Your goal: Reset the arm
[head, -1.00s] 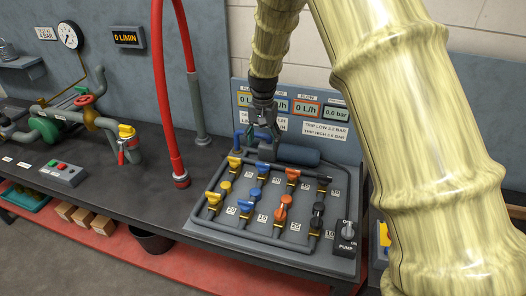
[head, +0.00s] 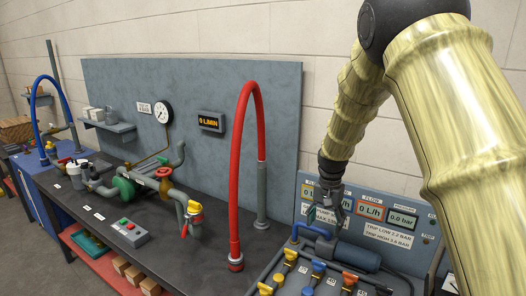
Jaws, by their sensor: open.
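My arm hangs in from the upper right in the head view, with my gripper (head: 332,212) at its lower end. The gripper is open, and I see nothing between its fingers. It is in front of the display panel (head: 400,238) and above the grey-blue motor cylinder (head: 357,256). Its fingers are small in the picture and partly overlap the panel's labels.
A valve board (head: 262,270) with coloured handles lies below my gripper, cut off by the frame's lower edge. A tall red hose (head: 240,170) arches to its left. Further left are a green pump (head: 124,188), a button box (head: 128,232) and a pressure gauge (head: 163,111).

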